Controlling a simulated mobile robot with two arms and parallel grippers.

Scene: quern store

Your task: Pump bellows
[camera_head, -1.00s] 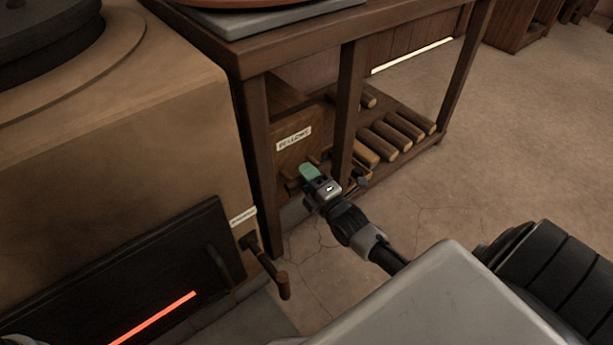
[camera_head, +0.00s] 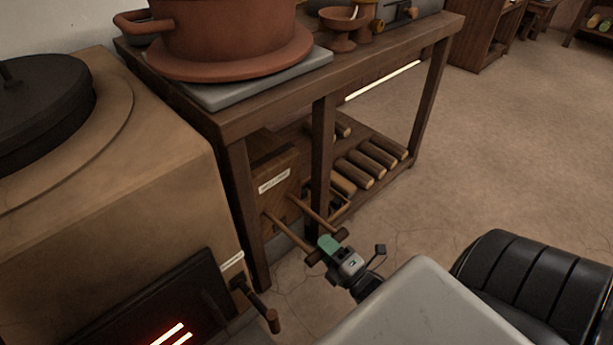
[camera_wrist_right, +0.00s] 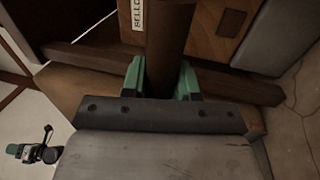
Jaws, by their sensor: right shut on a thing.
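The bellows (camera_head: 274,187) is a brown wooden box with a white label, under the table beside the stove. Two wooden rods (camera_head: 290,232) stick well out of its front to a crossbar handle (camera_head: 313,258). My right gripper (camera_head: 328,244), with green fingers, is shut on this handle, out in front of the box. In the right wrist view, the green fingers (camera_wrist_right: 162,82) sit on both sides of the dark brown bar (camera_wrist_right: 169,45). What looks like my left gripper (camera_wrist_right: 27,151), green-tipped, shows small at the lower left there; its jaws are too small to judge.
The stove (camera_head: 110,190) stands at the left, with a glowing fire door (camera_head: 165,310) and a lever (camera_head: 258,303) sticking out. The table (camera_head: 290,90) bears a large clay pot (camera_head: 225,40). Logs (camera_head: 365,165) lie on its lower shelf. The floor (camera_head: 500,140) at right is open.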

